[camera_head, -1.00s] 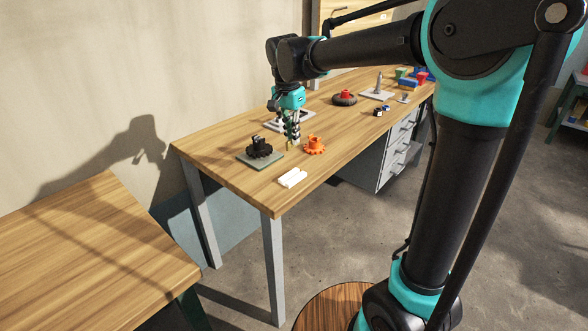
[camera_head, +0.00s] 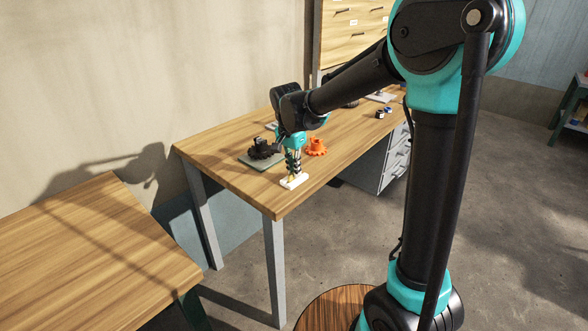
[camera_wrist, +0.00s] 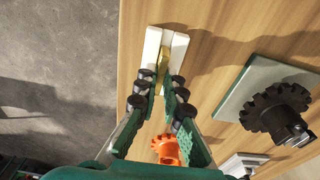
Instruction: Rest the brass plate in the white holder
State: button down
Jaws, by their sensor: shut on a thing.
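My gripper (camera_head: 293,166) is shut on the brass plate (camera_wrist: 162,66), directly over the white holder (camera_wrist: 178,47). In the wrist view the brass plate is a narrow golden piece between the fingertips, seen nearly edge-on. It lines up with the dark slot between the holder's two white bars. I cannot tell how deep it sits in the slot. In the head view the white holder (camera_head: 293,183) lies near the table's front edge, and the plate shows only as a small yellowish spot at the fingertips.
An orange gear (camera_head: 317,146) stands close behind my gripper. A black gear on a post (camera_head: 262,149) stands on a grey-green plate (camera_wrist: 234,100) to the left. The wooden table (camera_head: 235,185) is bare in front of that plate. Its edge runs close beside the holder.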

aim_at(291, 174)
jog(key=shift+f, duration=0.15)
jog(key=c, duration=1.6)
grip_release()
jog(key=shift+c, duration=0.2)
notch_tip(291, 174, up, 12)
jog(key=s, duration=0.1)
jog(key=s+d+f+n+t, duration=0.1)
jog(key=s+d+f+n, duration=0.15)
jog(key=d+f, duration=0.35)
jog(key=s+d+f+n, duration=0.1)
jog(key=s+d+f, duration=0.2)
jog(key=d, duration=0.4)
jog(key=s+d+f+n+t, duration=0.2)
jog(key=s+d+f+n, duration=0.2)
jog(key=s+d+f, duration=0.6)
jog(key=s+f, duration=0.1)
jog(key=s, duration=0.1)
jog(key=shift+s+d+y, duration=0.3)
jog(key=shift+d+y, duration=0.1)
jog(key=shift+f, duration=0.1)
